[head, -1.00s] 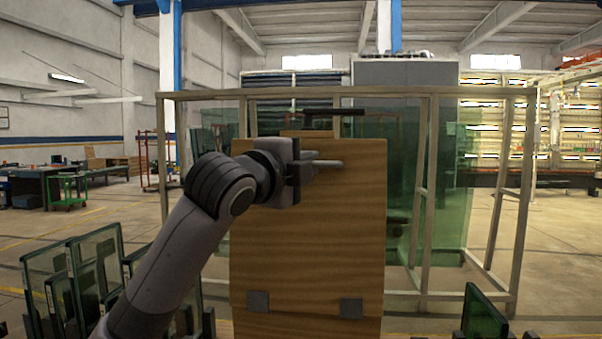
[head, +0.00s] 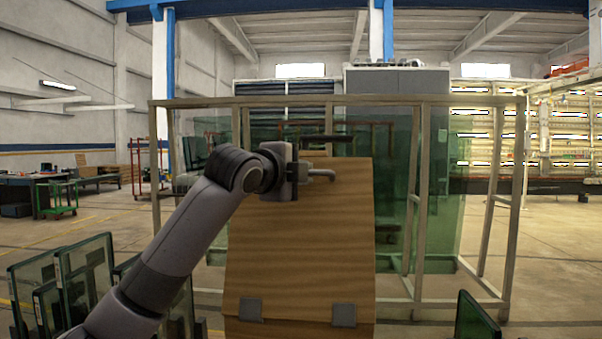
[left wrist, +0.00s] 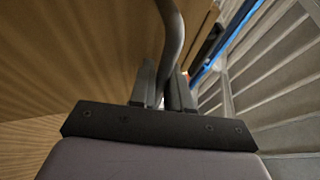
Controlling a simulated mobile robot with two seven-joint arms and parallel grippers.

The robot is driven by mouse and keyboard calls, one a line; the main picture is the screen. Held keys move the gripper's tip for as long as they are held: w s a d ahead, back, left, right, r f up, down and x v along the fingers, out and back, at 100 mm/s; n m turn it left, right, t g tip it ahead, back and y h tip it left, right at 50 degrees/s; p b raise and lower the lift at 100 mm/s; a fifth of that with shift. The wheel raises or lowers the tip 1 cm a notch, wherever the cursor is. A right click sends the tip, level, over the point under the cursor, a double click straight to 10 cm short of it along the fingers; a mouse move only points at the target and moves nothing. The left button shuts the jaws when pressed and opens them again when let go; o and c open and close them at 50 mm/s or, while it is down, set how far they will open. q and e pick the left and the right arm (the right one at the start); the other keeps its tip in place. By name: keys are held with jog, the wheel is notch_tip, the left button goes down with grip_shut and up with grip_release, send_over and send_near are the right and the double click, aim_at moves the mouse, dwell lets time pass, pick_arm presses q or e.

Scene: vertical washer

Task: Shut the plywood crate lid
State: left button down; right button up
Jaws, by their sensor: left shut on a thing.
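The plywood lid (head: 300,245) stands nearly upright in the head view, with two grey hinge plates along its lower edge. My left gripper (head: 316,174) is at its upper part, left of centre. In the left wrist view my left gripper (left wrist: 163,88) is shut on a grey curved handle (left wrist: 170,35), whose bent end (head: 325,173) shows in the head view. Plywood (left wrist: 75,50) fills the left of the wrist view. Below the hinges only a strip of the crate (head: 300,331) shows; the rest is out of frame. My right gripper is not in view.
A beige frame rack (head: 415,200) with green glass stands behind the lid. Several dark-edged glass panes (head: 85,275) stand at lower left, and one pane (head: 474,322) at lower right.

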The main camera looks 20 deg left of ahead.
pick_arm(q)
jog(key=shift+r, duration=0.1)
jog(key=c, duration=1.2)
grip_release()
jog(key=shift+o, duration=0.2)
jog(key=b+v, duration=0.2)
jog(key=v, duration=0.5)
jog(key=shift+s, duration=0.1)
